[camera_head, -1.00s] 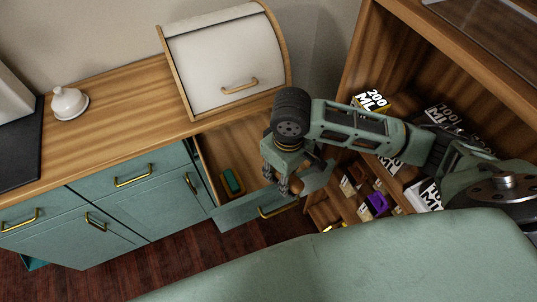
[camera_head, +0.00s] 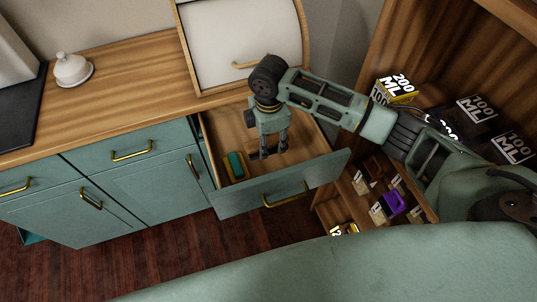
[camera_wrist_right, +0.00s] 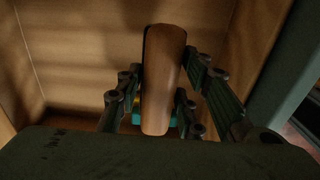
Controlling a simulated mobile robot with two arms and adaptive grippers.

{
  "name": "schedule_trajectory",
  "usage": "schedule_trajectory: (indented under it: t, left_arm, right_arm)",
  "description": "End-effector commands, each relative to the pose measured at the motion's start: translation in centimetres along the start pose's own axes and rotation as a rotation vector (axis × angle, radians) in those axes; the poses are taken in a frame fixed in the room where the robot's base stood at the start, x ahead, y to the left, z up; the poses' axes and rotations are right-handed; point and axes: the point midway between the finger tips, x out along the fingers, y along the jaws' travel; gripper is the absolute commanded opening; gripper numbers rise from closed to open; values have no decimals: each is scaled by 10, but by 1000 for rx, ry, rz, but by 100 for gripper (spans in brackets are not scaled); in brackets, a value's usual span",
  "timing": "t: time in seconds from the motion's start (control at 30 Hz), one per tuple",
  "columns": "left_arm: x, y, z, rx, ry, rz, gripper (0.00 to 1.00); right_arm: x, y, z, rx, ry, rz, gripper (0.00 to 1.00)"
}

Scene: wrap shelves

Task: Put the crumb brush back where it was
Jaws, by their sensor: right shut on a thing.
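The crumb brush, a smooth brown wooden piece (camera_wrist_right: 163,75), stands between the fingers of my right gripper in the right wrist view. My right gripper (camera_head: 268,152) is shut on it and points down over the open drawer. In the head view the brush is mostly hidden by the fingers. The open drawer (camera_head: 265,187) has a teal front and a wooden interior. A teal and yellow item (camera_head: 235,166) lies at the drawer's left side. Teal also shows behind the brush in the wrist view; I cannot tell whether it belongs to that item. My left gripper is not in view.
A bread box (camera_head: 245,35) and a white lidded dish (camera_head: 72,70) stand on the wooden counter (camera_head: 130,85). At right, a wooden shelf holds several labelled boxes (camera_head: 398,86) and a purple item (camera_head: 396,203), close to my right arm. The drawer's middle floor has free room.

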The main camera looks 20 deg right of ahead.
Motion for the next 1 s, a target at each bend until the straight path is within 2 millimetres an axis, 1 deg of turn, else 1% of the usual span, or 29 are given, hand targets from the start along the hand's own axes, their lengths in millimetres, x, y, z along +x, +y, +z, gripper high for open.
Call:
schedule_trajectory:
  t: [0.03,0.27,0.47,0.53,0.83,0.87,1.0]
  left_arm:
    - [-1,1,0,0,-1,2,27]
    - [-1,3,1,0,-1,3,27]
    - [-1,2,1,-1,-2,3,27]
    - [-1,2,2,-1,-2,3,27]
    - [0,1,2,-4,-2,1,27]
    - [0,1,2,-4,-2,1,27]
    - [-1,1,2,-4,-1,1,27]
  right_arm:
    - [8,-1,0,1,0,-2,14]
    - [27,0,0,1,0,0,14]
    - [54,0,0,3,0,-1,14]
    - [58,0,0,2,1,2,14]
    - [60,0,0,2,0,1,14]
    - [61,0,0,2,0,1,35]
    - [60,0,0,2,0,1,48]
